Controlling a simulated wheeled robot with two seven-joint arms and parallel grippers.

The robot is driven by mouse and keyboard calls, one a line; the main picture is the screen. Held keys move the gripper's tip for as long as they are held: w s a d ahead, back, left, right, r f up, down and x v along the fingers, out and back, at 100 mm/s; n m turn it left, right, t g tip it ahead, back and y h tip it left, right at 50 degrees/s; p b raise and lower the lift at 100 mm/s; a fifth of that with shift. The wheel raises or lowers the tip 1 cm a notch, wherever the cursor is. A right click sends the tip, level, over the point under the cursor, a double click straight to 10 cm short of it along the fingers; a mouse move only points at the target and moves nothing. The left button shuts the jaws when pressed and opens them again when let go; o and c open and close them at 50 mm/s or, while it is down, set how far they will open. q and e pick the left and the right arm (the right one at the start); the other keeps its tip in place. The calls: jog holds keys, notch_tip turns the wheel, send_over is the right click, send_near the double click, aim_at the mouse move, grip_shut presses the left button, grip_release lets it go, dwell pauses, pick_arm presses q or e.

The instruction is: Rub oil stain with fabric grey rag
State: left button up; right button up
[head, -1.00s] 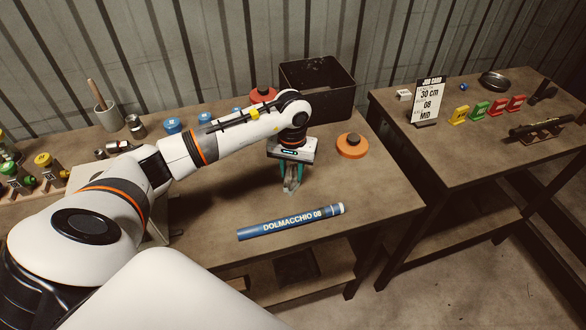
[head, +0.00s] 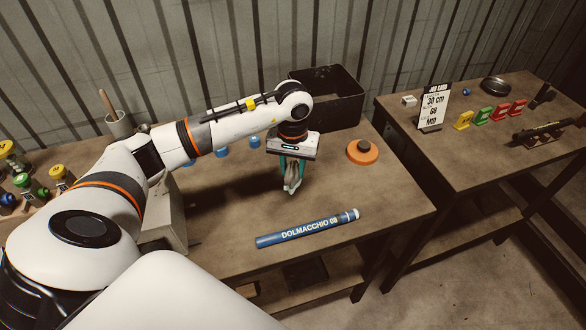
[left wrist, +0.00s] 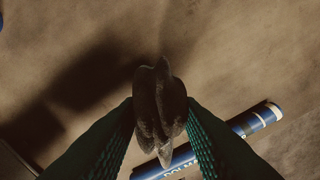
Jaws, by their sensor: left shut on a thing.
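My left gripper (head: 292,176) is shut on a crumpled grey rag (head: 292,184) above the wooden bench (head: 225,240). In the left wrist view the grey rag (left wrist: 160,103) is pinched between the two green fingers (left wrist: 160,125), with a shadow on the bench to its left. The rag seems to hang clear of the wood. I cannot make out an oil stain for certain in either view. My right gripper is not in view.
A blue tube marked DOLMACCHIO 08 (head: 307,229) lies just in front of the rag. An orange disc with a dark knob (head: 362,152) is to the right. A black bin (head: 335,100) stands behind. A second table (head: 470,150) with a job card (head: 434,105) is further right.

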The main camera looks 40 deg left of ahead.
pick_arm(q)
jog(key=shift+r+p, duration=0.45)
jog(key=shift+r, duration=0.8)
